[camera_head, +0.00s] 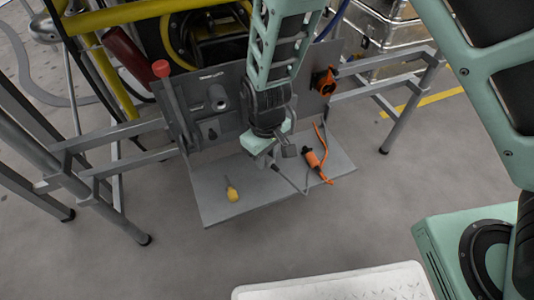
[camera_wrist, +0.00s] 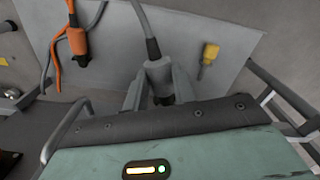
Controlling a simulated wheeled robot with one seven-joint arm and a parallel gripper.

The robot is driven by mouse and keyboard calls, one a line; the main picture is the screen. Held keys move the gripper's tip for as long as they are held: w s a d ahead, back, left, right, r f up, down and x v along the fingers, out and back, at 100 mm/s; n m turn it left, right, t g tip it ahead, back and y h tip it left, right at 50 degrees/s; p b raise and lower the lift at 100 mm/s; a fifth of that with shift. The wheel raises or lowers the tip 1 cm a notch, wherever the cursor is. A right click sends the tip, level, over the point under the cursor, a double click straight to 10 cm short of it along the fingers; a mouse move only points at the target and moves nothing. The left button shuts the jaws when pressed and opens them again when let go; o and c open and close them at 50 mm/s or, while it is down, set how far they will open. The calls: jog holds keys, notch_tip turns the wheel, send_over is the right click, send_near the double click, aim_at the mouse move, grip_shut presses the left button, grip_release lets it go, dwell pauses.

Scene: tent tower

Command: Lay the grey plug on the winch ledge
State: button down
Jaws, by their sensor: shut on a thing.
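The grey plug (camera_wrist: 158,70) sits between my gripper's fingers (camera_wrist: 160,92) in the wrist view, with its dark cable running away from the jaws. My gripper (camera_head: 266,161) is shut on it, low over the winch ledge (camera_head: 275,205), a flat grey plate below the upright panel. In the head view the plug is mostly hidden by my gripper, and its cable (camera_head: 290,181) trails toward the ledge's front right. I cannot tell whether the plug touches the ledge. The ledge also shows in the wrist view (camera_wrist: 230,35).
An orange plug (camera_head: 314,161) with an orange cable lies to the right. The upright panel (camera_head: 205,125) carries a red-knobbed lever (camera_head: 162,70).

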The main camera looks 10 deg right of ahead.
jog(key=shift+r+p, duration=0.1)
jog(key=shift+p, duration=0.3)
jog(key=b, duration=0.5)
send_near(267, 184)
jog(key=shift+f, duration=2.75)
jog(key=shift+f, duration=0.45)
jog(key=c, duration=1.1)
grip_release()
jog(key=shift+o, duration=0.2)
notch_tip(267, 184, up, 17)
jog(key=p, duration=0.7)
jog(key=shift+r, duration=0.2)
